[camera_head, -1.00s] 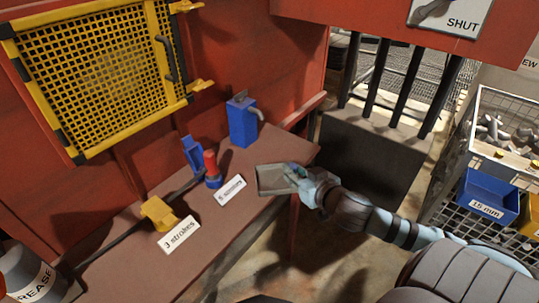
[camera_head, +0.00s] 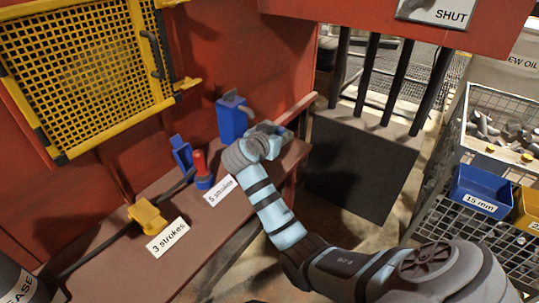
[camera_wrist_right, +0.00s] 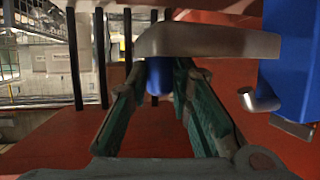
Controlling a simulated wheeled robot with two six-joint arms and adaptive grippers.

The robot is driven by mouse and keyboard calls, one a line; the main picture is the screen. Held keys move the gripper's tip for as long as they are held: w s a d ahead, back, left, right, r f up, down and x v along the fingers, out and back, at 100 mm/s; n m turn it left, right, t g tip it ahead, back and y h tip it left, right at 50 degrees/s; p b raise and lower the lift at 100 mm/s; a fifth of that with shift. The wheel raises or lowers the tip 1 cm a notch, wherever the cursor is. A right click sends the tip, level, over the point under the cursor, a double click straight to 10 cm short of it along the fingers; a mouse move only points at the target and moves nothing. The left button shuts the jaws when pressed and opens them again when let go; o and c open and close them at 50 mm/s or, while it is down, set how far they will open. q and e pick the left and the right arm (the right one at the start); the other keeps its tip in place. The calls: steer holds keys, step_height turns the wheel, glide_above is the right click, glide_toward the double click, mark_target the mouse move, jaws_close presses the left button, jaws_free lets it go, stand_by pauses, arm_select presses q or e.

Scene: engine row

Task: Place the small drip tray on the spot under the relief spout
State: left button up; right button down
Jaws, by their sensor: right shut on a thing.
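My right gripper (camera_head: 264,138) is shut on the small drip tray, beside the blue box on the bench. In the right wrist view the grey-beige tray (camera_wrist_right: 205,42) shows nearly edge-on at the fingertips (camera_wrist_right: 172,72). In the head view the wrist hides most of it. The blue box (camera_head: 231,121) carries the grey bent relief spout (camera_head: 246,110). In the wrist view the spout (camera_wrist_right: 258,99) is to the right of the fingers, apart from the tray. The spot under it is hidden in the head view. I cannot tell whether the tray touches the bench. My left gripper is not in view.
The brown bench (camera_head: 120,262) holds a red-topped fitting (camera_head: 201,168), a yellow piece (camera_head: 147,217) and cards for strokes (camera_head: 167,238). A red wall (camera_head: 205,50) stands behind. Dark bars (camera_head: 368,75) and wire shelves with a blue bin (camera_head: 485,189) are at the right.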

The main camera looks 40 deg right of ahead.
steer(key=shift+w+a+f+b, duration=0.15)
steer(key=shift+w+f, duration=0.15)
steer(key=shift+w, duration=0.2)
steer(key=shift+w+a+f+b, duration=0.15)
steer(key=shift+w+f, duration=0.1)
steer(key=shift+w, duration=0.25)
step_height(320, 180, down, 6)
steer(key=shift+s+r+b, duration=0.1)
steer(key=shift+r+b, duration=0.05)
steer(key=shift+b, duration=0.6)
steer(key=shift+w+f, duration=0.2)
steer(key=c, duration=1.3)
jaws_free()
steer(key=shift+r, duration=0.1)
